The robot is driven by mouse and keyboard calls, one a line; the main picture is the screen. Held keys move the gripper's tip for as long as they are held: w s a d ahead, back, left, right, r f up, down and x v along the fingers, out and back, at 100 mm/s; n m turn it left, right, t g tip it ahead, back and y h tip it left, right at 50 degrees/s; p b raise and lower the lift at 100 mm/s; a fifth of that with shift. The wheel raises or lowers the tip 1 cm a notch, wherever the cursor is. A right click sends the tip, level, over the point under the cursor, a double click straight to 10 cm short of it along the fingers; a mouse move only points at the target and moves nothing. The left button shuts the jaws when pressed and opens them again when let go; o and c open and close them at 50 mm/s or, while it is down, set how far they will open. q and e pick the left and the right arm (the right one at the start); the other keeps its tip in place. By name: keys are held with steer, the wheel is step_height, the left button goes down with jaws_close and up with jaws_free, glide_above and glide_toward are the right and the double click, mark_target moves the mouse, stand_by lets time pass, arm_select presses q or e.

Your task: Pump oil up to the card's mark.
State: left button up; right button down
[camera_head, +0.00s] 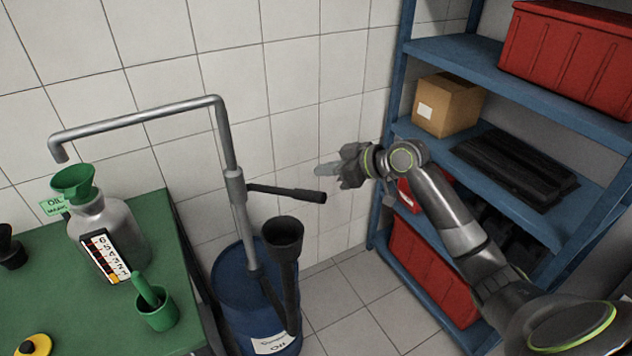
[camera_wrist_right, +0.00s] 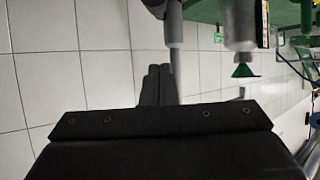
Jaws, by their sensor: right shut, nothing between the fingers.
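The blue oil drum (camera_head: 240,290) stands on the floor beside the bench. Its grey pump pipe (camera_head: 228,140) rises and bends left, with the spout (camera_head: 60,153) above the green funnel (camera_head: 73,180). The funnel sits in a grey jug (camera_head: 122,232) with a numbered scale strip (camera_head: 104,258) on its front; any oil level is not readable. A small green card (camera_head: 53,205) lettered "OIL" is behind the jug. The pump lever (camera_head: 290,192) points right. My right gripper (camera_head: 322,169) is shut and empty, slightly above the lever's grip end; its fingers (camera_wrist_right: 156,85) show in the wrist view.
A green bench (camera_head: 40,300) holds a green cup (camera_head: 156,312) and a yellow-black round part (camera_head: 34,345). A dark cup-shaped holder (camera_head: 283,234) stands by the drum. A blue shelf (camera_head: 470,60) with red bins and a cardboard box (camera_head: 447,104) is at right.

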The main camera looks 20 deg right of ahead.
mark_target(316, 192)
steer(key=p+x, duration=0.1)
steer(key=x, duration=0.3)
steer(key=shift+w+a+r, duration=0.1)
steer(key=f, duration=0.1)
steer(key=f+p, duration=0.1)
steer(key=shift+s+d+f, duration=0.25)
steer(key=shift+f, duration=0.1)
steer(key=shift+s+d+f+p, duration=0.1)
steer(key=shift+f+p, duration=0.05)
steer(key=shift+f, duration=0.2)
steer(key=shift+s+d+f+p, duration=0.1)
steer(key=shift+s+f+p, duration=0.05)
steer(key=shift+f, duration=0.2)
steer(key=shift+w, duration=0.1)
steer(key=shift+f, duration=0.1)
